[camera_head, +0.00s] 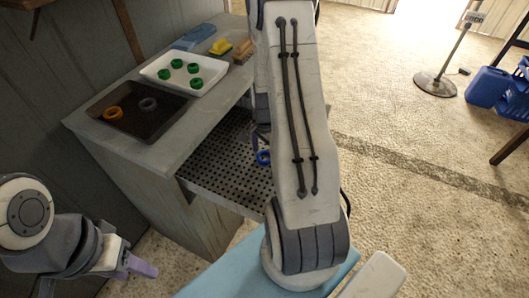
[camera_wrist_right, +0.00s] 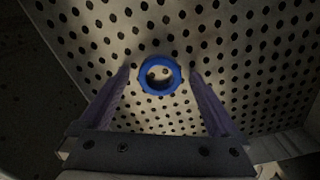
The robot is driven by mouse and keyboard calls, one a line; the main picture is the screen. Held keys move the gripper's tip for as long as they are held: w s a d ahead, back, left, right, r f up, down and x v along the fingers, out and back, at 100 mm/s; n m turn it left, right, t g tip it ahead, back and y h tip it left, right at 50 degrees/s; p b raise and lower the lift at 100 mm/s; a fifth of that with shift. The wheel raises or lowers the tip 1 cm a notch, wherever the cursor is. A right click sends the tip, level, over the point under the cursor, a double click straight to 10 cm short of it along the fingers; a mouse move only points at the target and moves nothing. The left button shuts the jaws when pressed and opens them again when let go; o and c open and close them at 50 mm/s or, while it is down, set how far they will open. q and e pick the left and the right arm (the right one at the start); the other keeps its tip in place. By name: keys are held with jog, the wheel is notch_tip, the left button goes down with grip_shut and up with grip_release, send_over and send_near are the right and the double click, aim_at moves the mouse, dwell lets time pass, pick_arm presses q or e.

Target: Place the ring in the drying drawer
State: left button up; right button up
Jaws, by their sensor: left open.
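The blue ring (camera_head: 263,157) appears to lie on the perforated floor of the pulled-out drying drawer (camera_head: 215,165). In the right wrist view the ring (camera_wrist_right: 160,75) sits between the fingertips of my right gripper (camera_wrist_right: 160,72), with a gap on each side. That gripper is open above the perforated drawer floor (camera_wrist_right: 235,45). In the head view my right arm hides most of the right gripper and the drawer's right part. My left gripper (camera_head: 141,266) is open and empty at lower left, away from the drawer.
On the bench top (camera_head: 165,150), a dark tray (camera_head: 130,122) holds an orange ring (camera_head: 112,113) and a grey ring (camera_head: 148,104). A white tray (camera_head: 213,80) holds several green rings. Yellow (camera_head: 221,46) and blue items lie behind. A blue jug (camera_head: 487,87) stands on the floor at right.

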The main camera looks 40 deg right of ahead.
notch_tip(320, 180, up, 12)
jog(key=s+a+r+n, duration=0.1)
jog(key=a+r+n, duration=0.2)
jog(key=a+n, duration=0.5)
jog(key=a+r+n, duration=0.3)
jog(key=a, duration=0.9)
jog(key=s+a+r+n+y, duration=0.1)
jog(key=s+a+r+n, duration=0.1)
jog(key=s+a+n, duration=1)
jog(key=s+n+p, duration=0.1)
jog(key=s+n, duration=0.1)
jog(key=s, duration=0.1)
jog(key=shift+s+a+r, duration=0.15)
jog(key=shift+a+r, duration=0.1)
jog(key=shift+a, duration=0.1)
jog(key=shift+r, duration=0.1)
